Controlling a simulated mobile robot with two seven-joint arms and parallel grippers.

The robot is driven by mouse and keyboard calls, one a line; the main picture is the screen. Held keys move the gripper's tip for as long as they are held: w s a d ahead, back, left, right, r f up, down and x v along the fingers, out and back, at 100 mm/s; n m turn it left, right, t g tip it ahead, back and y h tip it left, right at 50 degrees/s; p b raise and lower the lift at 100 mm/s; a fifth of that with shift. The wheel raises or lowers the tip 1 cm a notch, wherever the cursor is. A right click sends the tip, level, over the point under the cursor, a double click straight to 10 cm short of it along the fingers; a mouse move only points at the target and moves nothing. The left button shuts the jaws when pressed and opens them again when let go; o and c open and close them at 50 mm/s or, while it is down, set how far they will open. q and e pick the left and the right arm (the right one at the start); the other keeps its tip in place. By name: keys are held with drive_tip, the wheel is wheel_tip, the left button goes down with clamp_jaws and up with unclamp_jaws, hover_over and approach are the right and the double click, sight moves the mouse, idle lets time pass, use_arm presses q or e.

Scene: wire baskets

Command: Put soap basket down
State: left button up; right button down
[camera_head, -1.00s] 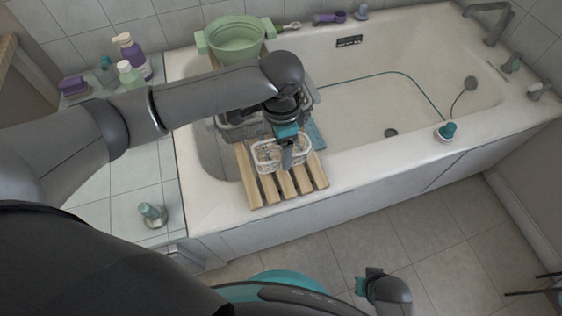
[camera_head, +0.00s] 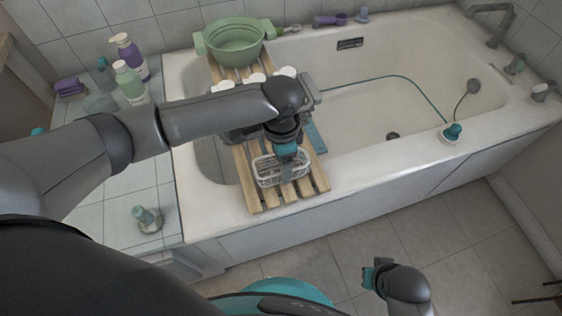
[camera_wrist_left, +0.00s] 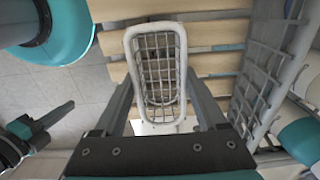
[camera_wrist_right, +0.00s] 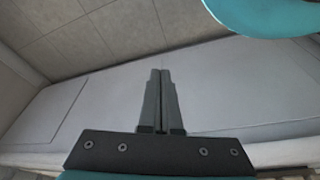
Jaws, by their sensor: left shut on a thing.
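The soap basket (camera_head: 268,172) is a small white wire basket over the front end of the wooden slatted rack (camera_head: 258,198) on the bathtub. My left gripper (camera_head: 288,172) is shut on it. In the left wrist view, the basket (camera_wrist_left: 134,48) sits between my two fingers (camera_wrist_left: 160,90), with the slats (camera_wrist_left: 215,32) behind it. I cannot tell whether its base touches the slats. My right gripper (camera_head: 370,278) is low in front of the tub. In the right wrist view its fingers (camera_wrist_right: 159,72) are together and empty.
A larger grey wire basket (camera_wrist_left: 262,75) stands beside the soap basket, partly hidden by my arm in the head view. A green tub (camera_head: 235,50) is at the rack's back end. Bottles (camera_head: 128,82) stand on the left ledge. The tub's right side is open.

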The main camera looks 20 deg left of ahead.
use_arm(q)
drive_tip(key=shift+f, duration=0.1)
drive_tip(key=o, duration=1.3)
drive_tip(key=shift+o, duration=0.2)
use_arm(e)
drive_tip(key=shift+f, duration=0.1)
use_arm(q)
drive_tip(key=shift+r, duration=0.5)
wheel_tip(320, 180, up, 11)
drive_tip(key=p, duration=0.6)
drive_tip(key=shift+r, duration=0.15)
use_arm(e)
drive_tip(key=s+d+f, duration=0.5)
drive_tip(key=s+f, duration=0.2)
drive_tip(key=f, duration=0.3)
drive_tip(key=shift+s+g+h, duration=0.25)
drive_tip(key=shift+g+h, duration=0.05)
